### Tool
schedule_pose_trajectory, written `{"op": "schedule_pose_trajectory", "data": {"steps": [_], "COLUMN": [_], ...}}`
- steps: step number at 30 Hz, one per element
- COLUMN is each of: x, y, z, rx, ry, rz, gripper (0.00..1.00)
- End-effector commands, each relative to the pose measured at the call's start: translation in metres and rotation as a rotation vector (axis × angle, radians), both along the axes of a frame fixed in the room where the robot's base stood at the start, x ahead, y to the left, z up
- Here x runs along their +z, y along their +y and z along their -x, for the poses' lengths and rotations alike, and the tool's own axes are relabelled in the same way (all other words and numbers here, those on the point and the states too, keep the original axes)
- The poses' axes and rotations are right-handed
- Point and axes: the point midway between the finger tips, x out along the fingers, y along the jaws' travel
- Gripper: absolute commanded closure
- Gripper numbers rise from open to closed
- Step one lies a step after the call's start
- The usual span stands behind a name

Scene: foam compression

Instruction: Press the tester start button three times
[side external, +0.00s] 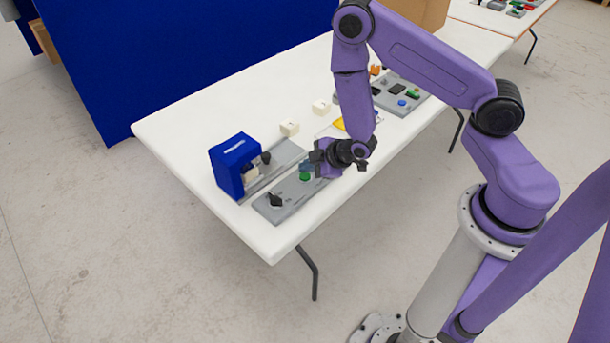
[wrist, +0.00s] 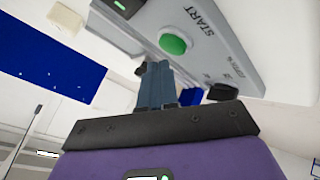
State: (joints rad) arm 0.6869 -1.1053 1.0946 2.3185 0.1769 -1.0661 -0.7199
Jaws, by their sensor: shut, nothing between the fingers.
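The green start button (side external: 305,177) sits on a grey control panel (side external: 290,199), near my gripper. In the wrist view the button (wrist: 173,43) is round, beside the printed word START. My gripper (wrist: 157,66) has its two blue fingers together, with nothing between them. The fingertips show just below the button in the wrist view, with a small gap in the picture. Their height above the panel is hard to tell. The blue tester box (side external: 230,163) stands left of the panel, with a pale block in its opening.
A black knob (side external: 275,199) is at the panel's near end. Two cream blocks (side external: 289,127) (side external: 320,107) lie on the white table (side external: 180,128) behind. Another grey panel (side external: 408,92) with coloured buttons is farther right. The table's front left corner is clear.

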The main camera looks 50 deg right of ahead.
Motion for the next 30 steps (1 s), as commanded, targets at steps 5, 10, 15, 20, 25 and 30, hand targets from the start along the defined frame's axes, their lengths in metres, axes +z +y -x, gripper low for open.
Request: {"op": "schedule_pose_trajectory", "data": {"steps": [5, 10, 15, 20, 25, 30], "x": [-0.0056, -0.0078, -0.0076, -0.0082, -0.0096, -0.0114], "y": [0.0002, 0.0003, 0.0003, 0.0002, 0.0003, 0.0002], "z": [-0.0001, -0.0002, -0.0002, -0.0001, -0.0002, -0.0003], "rx": [0.000, 0.000, 0.001, 0.000, 0.000, 0.001], "ry": [0.000, 0.000, -0.001, 0.000, 0.000, -0.001], "rz": [0.000, 0.000, -0.001, 0.000, 0.000, -0.001], "gripper": [1.00, 1.00, 1.00, 1.00, 1.00, 1.00]}}
